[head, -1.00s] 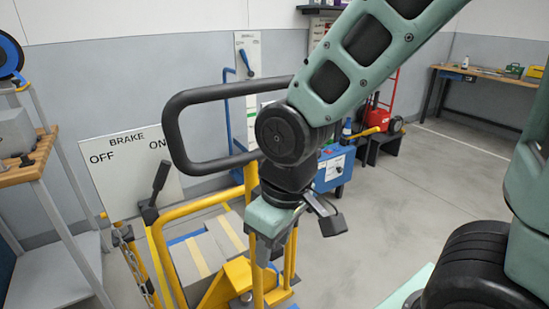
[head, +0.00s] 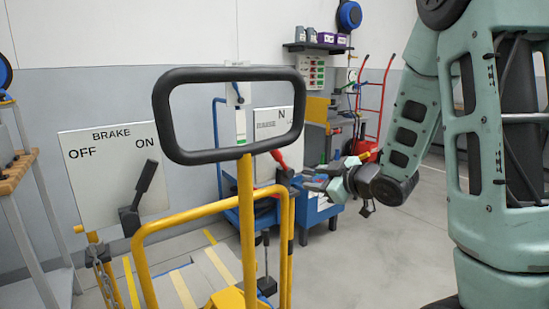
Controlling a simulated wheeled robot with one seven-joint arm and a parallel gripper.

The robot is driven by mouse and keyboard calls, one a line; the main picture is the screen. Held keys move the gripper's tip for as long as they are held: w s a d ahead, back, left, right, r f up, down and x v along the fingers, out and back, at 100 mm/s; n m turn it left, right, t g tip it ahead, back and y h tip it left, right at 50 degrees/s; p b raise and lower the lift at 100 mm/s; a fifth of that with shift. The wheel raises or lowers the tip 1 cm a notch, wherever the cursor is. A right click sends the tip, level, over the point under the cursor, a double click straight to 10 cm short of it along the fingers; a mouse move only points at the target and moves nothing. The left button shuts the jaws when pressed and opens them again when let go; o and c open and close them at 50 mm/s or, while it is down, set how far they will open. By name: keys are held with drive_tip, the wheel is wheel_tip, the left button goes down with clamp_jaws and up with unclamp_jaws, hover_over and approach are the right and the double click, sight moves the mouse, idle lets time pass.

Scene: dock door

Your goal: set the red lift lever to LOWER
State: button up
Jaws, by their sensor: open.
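The red lift lever (head: 278,158) tilts up and to the left from a dark pivot block (head: 285,176) on the right side of the yellow cart frame. Behind it is a pale label plate (head: 282,123) on which "RAISE" and "N" can be read. The black handle loop covers part of this plate, and I see no LOWER mark. My gripper (head: 306,179) is open and empty. It points left, just right of the pivot block and slightly below the red lever. I cannot tell whether it touches the block.
A black handle loop (head: 235,73) on a yellow post (head: 246,215) stands in front of the lever. A black brake lever (head: 147,177) stands by the BRAKE plate (head: 110,165) at left. A blue cart (head: 318,207) is behind my gripper. Floor at right is clear.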

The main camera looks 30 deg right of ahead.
sight(278, 152)
wheel_tip(278, 152, up, 4)
drive_tip(key=s+n+t+y, duration=0.3)
drive_tip(key=y, duration=0.1)
drive_tip(key=x, duration=1.7)
drive_tip(key=shift+w+d, duration=0.1)
drive_tip(key=shift+w, duration=0.05)
clamp_jaws()
